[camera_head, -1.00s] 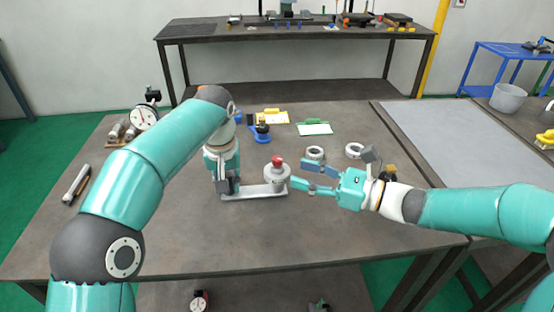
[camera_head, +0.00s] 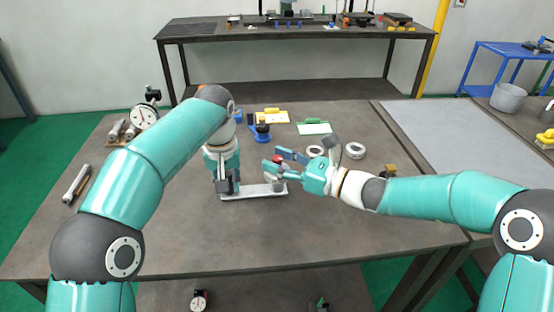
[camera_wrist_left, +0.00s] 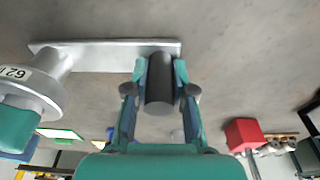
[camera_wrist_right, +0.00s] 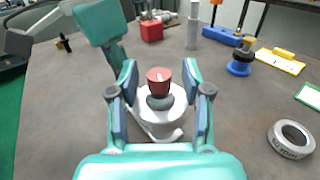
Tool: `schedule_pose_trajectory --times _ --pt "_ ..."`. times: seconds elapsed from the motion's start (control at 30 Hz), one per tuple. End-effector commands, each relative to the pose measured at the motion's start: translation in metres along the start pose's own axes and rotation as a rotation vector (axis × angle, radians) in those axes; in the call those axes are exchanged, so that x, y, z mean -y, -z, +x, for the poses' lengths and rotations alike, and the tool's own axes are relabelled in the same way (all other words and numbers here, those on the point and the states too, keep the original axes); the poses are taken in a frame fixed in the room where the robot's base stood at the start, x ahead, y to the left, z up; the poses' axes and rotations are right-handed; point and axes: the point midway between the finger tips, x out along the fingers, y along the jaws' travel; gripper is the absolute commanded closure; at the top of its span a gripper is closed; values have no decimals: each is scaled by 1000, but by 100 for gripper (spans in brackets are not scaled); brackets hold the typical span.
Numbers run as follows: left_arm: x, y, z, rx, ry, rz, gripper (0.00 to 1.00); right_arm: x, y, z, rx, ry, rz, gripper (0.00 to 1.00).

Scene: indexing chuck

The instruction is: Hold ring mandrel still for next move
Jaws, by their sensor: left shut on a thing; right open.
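The ring mandrel (camera_head: 262,191) has a flat silver bar on the table, with a dark upright post (camera_wrist_left: 159,85) at one end and a pale round body (camera_wrist_left: 35,92) at the other. A red knob (camera_wrist_right: 158,75) tops the round body. My left gripper (camera_wrist_left: 160,72) is shut on the dark post, with a finger on each side. My right gripper (camera_wrist_right: 160,78) is open, its fingers on either side of the red knob with gaps showing. In the head view, the right gripper's fingers hide much of the round body.
Two loose rings (camera_head: 315,151) (camera_head: 355,151) lie right of the mandrel. A blue tool (camera_head: 261,130), a yellow card (camera_head: 272,117) and a green-edged card (camera_head: 314,128) lie behind it. A dial gauge (camera_head: 144,116) stands at back left. The table front is clear.

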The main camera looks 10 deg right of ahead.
Motion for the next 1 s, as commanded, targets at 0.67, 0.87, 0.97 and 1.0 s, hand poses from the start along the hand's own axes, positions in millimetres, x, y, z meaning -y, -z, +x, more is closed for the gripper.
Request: schedule_pose_trajectory --times 0.67,0.87,0.97,1.0 --pt "0 0 0 -1 0 0 100 0 0 5 0 0 0 100" --pt "0 0 0 -1 0 0 100 1 -1 5 3 -14 -1 100" --pt "0 0 0 0 0 0 100 2 -1 6 6 -59 -3 100" --pt "0 0 0 0 0 0 100 2 -1 6 7 -85 -3 100"
